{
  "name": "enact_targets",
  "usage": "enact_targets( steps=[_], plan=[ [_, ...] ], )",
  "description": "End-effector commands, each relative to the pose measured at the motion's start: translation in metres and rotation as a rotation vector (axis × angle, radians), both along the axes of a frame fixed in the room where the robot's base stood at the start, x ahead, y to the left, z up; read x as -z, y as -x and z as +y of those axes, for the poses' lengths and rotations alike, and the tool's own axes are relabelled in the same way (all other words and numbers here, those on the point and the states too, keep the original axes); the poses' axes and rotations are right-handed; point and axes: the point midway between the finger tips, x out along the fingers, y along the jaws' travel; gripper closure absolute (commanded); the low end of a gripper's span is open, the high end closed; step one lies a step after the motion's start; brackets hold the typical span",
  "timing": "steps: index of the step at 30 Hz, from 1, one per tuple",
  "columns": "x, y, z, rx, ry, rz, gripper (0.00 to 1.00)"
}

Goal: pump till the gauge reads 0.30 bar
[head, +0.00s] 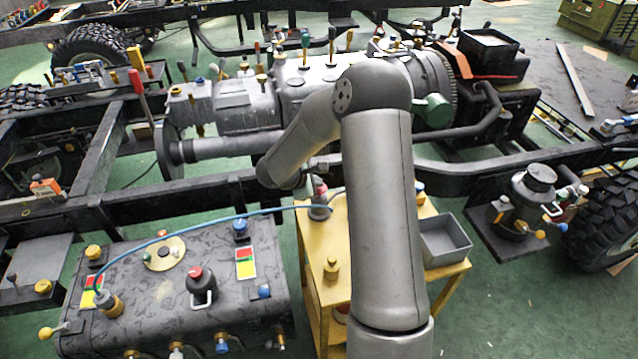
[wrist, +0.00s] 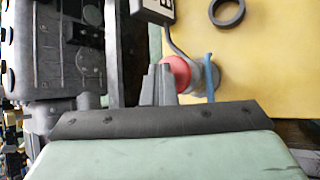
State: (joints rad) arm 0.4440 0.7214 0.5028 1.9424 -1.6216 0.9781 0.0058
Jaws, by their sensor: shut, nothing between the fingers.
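The small pump (head: 319,210) stands on the yellow stand (head: 308,240), with a red knob (head: 321,189) on top. A blue hose (head: 190,224) runs from beside it to a brass fitting on the dark tank (head: 140,275). In the wrist view, my gripper (wrist: 157,72) is shut and empty, close beside the red knob (wrist: 179,72); I cannot tell whether they touch. The blue hose (wrist: 209,75) rises on the knob's other side. A grey box with a pale face (wrist: 153,8) is partly in the wrist view; it may be the gauge, and no reading is legible.
My arm hides part of the yellow stand in the head view. A grey open bin (head: 446,241) is at the stand's right. A dark ring (wrist: 227,12) lies on the yellow top. The chassis rail (head: 215,190) runs behind. A dark canister (head: 533,195) stands at right.

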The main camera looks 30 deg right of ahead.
Motion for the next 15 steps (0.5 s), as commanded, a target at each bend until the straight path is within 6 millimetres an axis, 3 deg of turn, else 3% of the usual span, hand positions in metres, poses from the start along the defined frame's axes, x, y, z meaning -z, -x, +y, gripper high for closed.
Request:
enact_targets(
  steps=[15],
  plan=[
    [-0.009, 0.000, 0.001, -0.003, -0.001, 0.000, 1.00]
  ],
)
